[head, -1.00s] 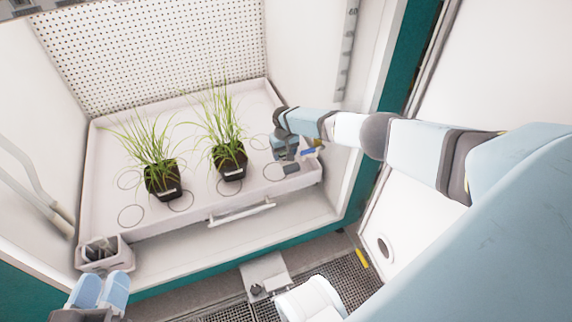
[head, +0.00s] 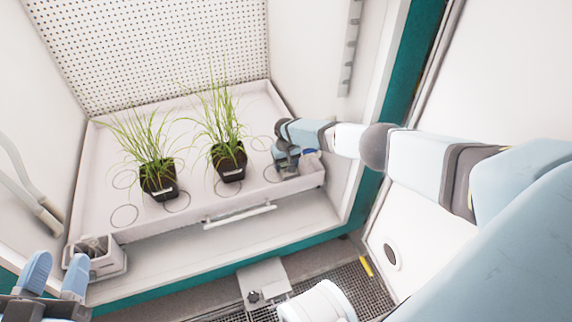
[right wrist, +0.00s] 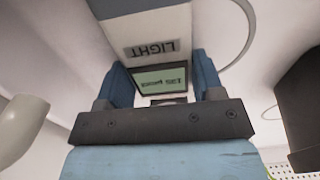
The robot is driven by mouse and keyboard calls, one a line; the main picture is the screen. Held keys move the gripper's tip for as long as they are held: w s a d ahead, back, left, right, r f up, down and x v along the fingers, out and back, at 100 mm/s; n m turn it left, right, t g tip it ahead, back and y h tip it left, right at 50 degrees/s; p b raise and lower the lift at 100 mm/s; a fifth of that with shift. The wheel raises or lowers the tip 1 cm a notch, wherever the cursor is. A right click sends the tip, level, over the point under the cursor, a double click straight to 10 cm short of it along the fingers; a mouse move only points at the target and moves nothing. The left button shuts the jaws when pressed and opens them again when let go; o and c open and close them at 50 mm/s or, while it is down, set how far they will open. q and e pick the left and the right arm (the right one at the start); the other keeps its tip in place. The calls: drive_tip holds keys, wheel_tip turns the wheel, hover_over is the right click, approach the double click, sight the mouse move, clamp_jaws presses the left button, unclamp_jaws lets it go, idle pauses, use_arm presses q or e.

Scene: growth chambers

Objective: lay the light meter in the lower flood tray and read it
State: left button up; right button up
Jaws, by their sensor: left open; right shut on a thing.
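The light meter (right wrist: 155,45) is a pale body with a LIGHT label and a greenish display (right wrist: 162,79), upside down in the right wrist view. Its digits are too small to read surely. My right gripper (right wrist: 163,82) is shut on it, one blue finger on each side. In the head view my right gripper (head: 285,163) is low at the right end of the white flood tray (head: 205,192). I cannot tell whether the meter touches the tray floor. My left gripper (head: 57,275) is open and empty at the lower left, outside the tray.
Two black pots with grass, the left pot (head: 160,182) and the right pot (head: 229,162), stand in the tray. A white handle (head: 240,214) runs along the front. Bare tray floor lies between pots and gripper.

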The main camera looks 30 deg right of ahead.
sight(286, 164)
drive_tip(key=o, duration=1)
drive_tip(key=shift+f, duration=0.1)
drive_tip(key=shift+o, duration=0.2)
wheel_tip(286, 164, up, 2)
drive_tip(key=shift+r+p, duration=0.15)
drive_tip(key=shift+p, duration=0.85)
wheel_tip(286, 164, up, 6)
drive_tip(key=p, duration=0.6)
drive_tip(key=shift+r, duration=0.1)
use_arm(q)
drive_tip(key=s+d+r+n+t+y+p, duration=0.1)
drive_tip(key=s+r+n+p, duration=0.2)
drive_tip(key=r+n, duration=0.2)
drive_tip(key=shift+d+r, duration=0.2)
drive_tip(key=shift+r, duration=0.6)
use_arm(e)
drive_tip(key=shift+r, duration=1.9)
